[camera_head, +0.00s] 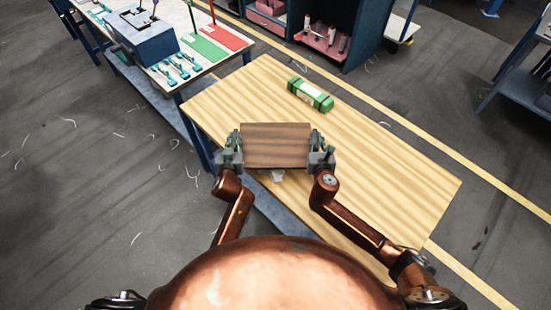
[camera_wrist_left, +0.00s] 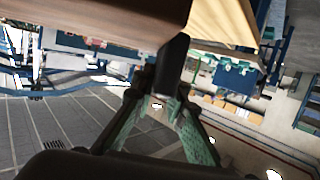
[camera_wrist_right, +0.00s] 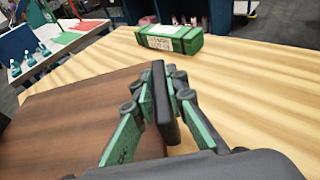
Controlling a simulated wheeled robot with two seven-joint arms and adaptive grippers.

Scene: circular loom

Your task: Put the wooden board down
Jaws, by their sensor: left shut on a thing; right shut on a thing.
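The wooden board (camera_head: 275,146), dark brown, is level above the near left part of the light wooden table (camera_head: 390,165). I cannot tell whether it touches the tabletop. My left gripper (camera_head: 236,146) is shut on the board's left end; the left wrist view shows its fingers around a dark handle (camera_wrist_left: 172,60) beside the board (camera_wrist_left: 90,18). My right gripper (camera_head: 318,147) is shut on the right end; the right wrist view shows its fingers on a dark handle (camera_wrist_right: 163,98) at the board's edge (camera_wrist_right: 75,115).
A green box with a pale label (camera_head: 310,95) lies on the table beyond the board. The table's right side is clear. A bench (camera_head: 205,60) with a blue-grey machine (camera_head: 142,38) and small green tools (camera_head: 177,70) stands at the upper left.

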